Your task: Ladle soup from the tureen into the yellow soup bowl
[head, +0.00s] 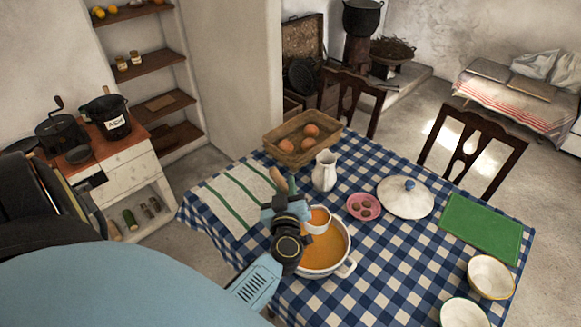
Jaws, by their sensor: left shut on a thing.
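The white tureen (345,268) stands on the table with orange soup (318,258) in it. My left gripper (285,203) is shut on the ladle, whose wooden handle end (277,178) sticks up past the jaws. The ladle's white cup (317,227) shows orange soup inside and appears over the tureen's far part; its exact height above the soup is hard to tell. The yellow-rimmed soup bowl (491,278) stands at the table's right front and looks empty. My left arm hides the tureen's left side. My right gripper is out of view.
A green-rimmed bowl (464,314) stands near the yellow one. Behind the tureen are a white pitcher (325,171), a pink dish (363,206) and the tureen lid (405,196). A green board (481,229) lies right. Checked cloth between tureen and bowls is clear.

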